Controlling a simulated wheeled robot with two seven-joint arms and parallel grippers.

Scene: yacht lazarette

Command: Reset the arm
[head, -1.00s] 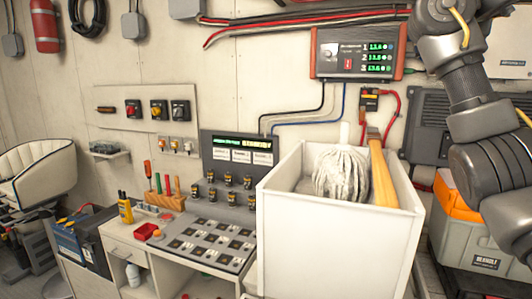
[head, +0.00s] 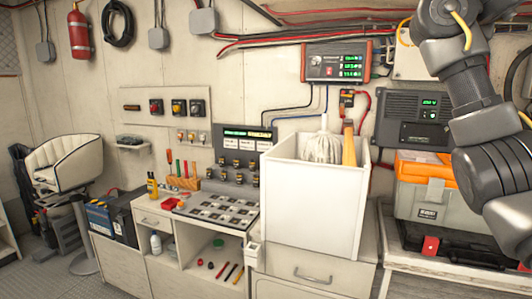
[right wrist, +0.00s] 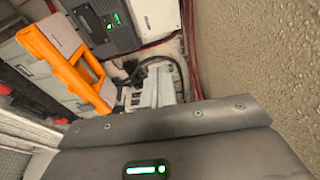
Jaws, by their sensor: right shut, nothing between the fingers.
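My right arm (head: 470,110) comes down along the right side of the head view, bent, with its hand outside that picture. In the right wrist view the dark body of my right gripper (right wrist: 160,88) fills the bottom, with a green light on it. My left gripper and arm are not in view.
A white bin (head: 312,205) with a mop head and a wooden handle stands on the counter. An orange and grey toolbox (head: 425,188) is right of it, below a grey charger unit (head: 412,120). Floor shows at lower left.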

